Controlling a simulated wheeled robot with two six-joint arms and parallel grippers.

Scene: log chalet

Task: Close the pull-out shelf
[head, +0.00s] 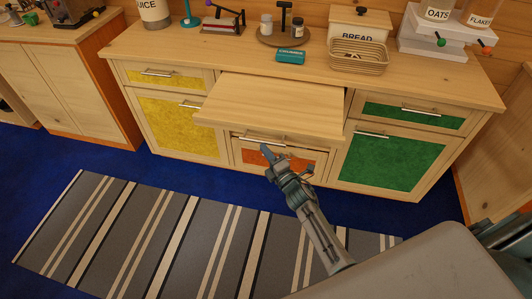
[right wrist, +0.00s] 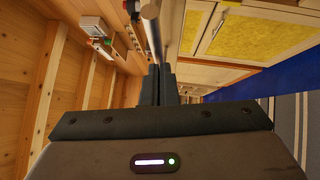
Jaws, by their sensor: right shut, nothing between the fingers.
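The pull-out shelf (head: 270,103) is a light wooden board that sticks out from the middle of the cabinet, below the countertop. A metal bar handle (head: 268,139) shows at its front underside. My right gripper (head: 266,151) is shut and empty, just below and in front of that handle. In the right wrist view the closed fingers (right wrist: 157,78) point toward a metal bar (right wrist: 152,32) that looks close to the tips; I cannot tell whether they touch. My left gripper is not in view.
The cabinet has yellow doors (head: 178,125) on the left, an orange drawer front (head: 295,160) under the shelf and green doors (head: 385,158) on the right. A striped rug (head: 190,240) lies in front.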

